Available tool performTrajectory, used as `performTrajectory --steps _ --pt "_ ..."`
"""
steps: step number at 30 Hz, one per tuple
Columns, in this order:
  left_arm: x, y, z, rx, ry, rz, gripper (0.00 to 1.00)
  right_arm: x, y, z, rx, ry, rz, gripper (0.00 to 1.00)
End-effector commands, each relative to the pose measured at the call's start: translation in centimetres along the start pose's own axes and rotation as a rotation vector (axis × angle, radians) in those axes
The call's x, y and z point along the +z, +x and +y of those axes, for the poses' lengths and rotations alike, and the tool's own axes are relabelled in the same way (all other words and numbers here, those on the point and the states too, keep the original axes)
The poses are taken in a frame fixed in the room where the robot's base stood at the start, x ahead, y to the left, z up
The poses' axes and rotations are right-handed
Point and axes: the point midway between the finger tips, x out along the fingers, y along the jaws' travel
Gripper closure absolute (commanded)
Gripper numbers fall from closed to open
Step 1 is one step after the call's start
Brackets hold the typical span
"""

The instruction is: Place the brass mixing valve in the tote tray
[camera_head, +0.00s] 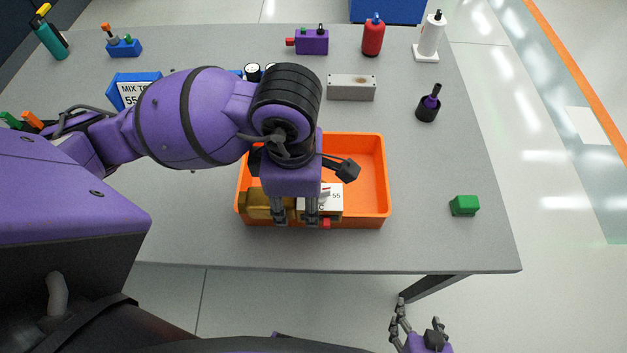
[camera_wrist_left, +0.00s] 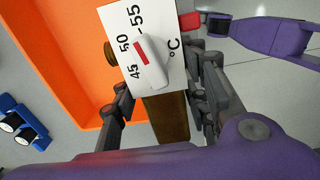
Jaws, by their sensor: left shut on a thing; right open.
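The brass mixing valve (camera_head: 258,205) has a brass body, a white scale plate marked 45, 50, 55 and °C, and a white knob with a red mark. My left gripper (camera_head: 295,220) is shut on it at the near side of the orange tote tray (camera_head: 372,165), with the valve over or inside the tray's near-left part; I cannot tell if it touches the floor. In the left wrist view the valve (camera_wrist_left: 168,115) sits between the fingers (camera_wrist_left: 165,95), the tray (camera_wrist_left: 60,60) beyond. My right gripper (camera_head: 402,325) is open and empty, below the table's front edge.
The table's front right is clear.

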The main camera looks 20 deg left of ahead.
Motion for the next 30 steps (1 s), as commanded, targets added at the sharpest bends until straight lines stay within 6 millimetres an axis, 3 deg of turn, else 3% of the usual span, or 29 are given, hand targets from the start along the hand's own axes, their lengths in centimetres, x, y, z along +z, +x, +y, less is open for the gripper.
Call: performTrajectory --steps 11,15,26,30 --pt "2.0 4.0 8.4 -0.003 -0.006 0.000 1.00 -0.3 0.0 0.0 0.002 0.004 0.004 0.36" --pt "2.5 6.9 10.4 -0.005 -0.003 0.001 1.00 -0.1 0.0 -0.1 0.002 0.007 0.001 0.36" --pt "3.0 9.5 12.7 -0.001 0.000 -0.001 1.00 -0.1 0.1 -0.1 0.004 0.011 0.003 0.36" --pt "3.0 11.6 12.7 -0.004 -0.001 0.000 1.00 -0.1 0.1 -0.1 0.004 0.011 0.003 0.36"
